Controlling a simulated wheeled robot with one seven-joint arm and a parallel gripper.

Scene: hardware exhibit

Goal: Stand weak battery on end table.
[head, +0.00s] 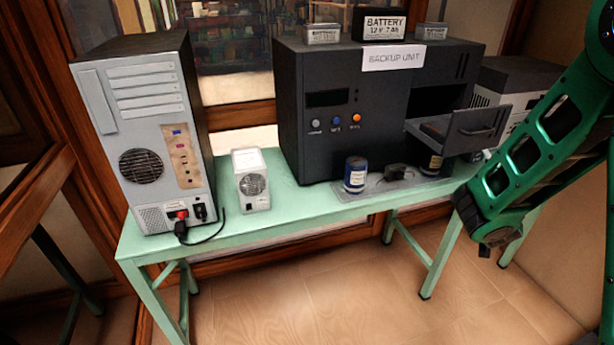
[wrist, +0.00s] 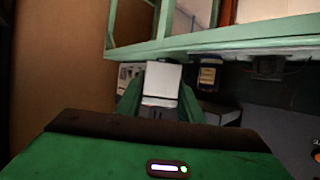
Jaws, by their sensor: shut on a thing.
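My gripper (wrist: 160,98) is shut on a small pale box-shaped block (wrist: 163,78), which looks like the battery; no label on it is readable. The block is held between the two green fingers, and its lower part is hidden by my gripper. I cannot tell whether it touches the surface below. The mint-green table (head: 300,205) carries the exhibit; its edge crosses the top of the wrist view (wrist: 230,40). In the head view my green arm comes in at the right, over the table's right end, and hides my fingers and the block.
The backup unit (head: 300,130) has an open drawer (head: 480,130). Three batteries (head: 383,27) sit on top. A blue can (head: 355,175), another can (head: 430,165) and a dark adapter (head: 395,172) stand near the front. A computer tower (head: 150,130) and small white unit (head: 252,180) are left.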

